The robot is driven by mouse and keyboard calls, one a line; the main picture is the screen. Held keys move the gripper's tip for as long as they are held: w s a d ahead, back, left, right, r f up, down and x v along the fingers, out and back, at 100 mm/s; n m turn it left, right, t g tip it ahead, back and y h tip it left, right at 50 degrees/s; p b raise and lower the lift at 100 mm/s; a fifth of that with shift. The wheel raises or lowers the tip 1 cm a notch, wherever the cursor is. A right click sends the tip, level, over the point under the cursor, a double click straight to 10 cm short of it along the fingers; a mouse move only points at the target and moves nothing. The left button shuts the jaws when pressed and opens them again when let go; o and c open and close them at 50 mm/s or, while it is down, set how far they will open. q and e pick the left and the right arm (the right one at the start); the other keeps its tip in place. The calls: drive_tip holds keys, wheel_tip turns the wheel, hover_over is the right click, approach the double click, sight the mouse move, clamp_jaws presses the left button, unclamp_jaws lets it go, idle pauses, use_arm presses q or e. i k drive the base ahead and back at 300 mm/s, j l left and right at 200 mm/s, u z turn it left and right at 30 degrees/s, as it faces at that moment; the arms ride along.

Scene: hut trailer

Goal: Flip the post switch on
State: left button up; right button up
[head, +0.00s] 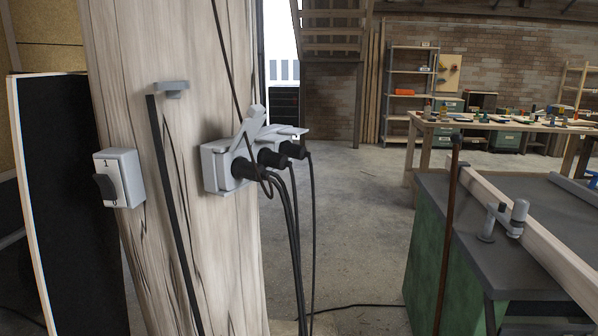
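The post switch (129,176) is a small light grey box on the left side of the wooden post (223,240). Its face has a 1 at the top and a 0 at the bottom. The black rocker or lever (104,187) sticks out from the lower half of the face, close to the 0. The space around the switch face looks clear. Neither my left nor my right gripper shows in the head view.
A grey socket box (215,168) with several black plugs and hanging cables is on the post, right of the switch. A dark strip (172,200) runs down between them. A black panel (65,190) stands at left. A green workbench (437,230) is at right, with open floor between.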

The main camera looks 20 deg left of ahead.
sight(107, 189)
drive_tip(key=u, duration=1.65)
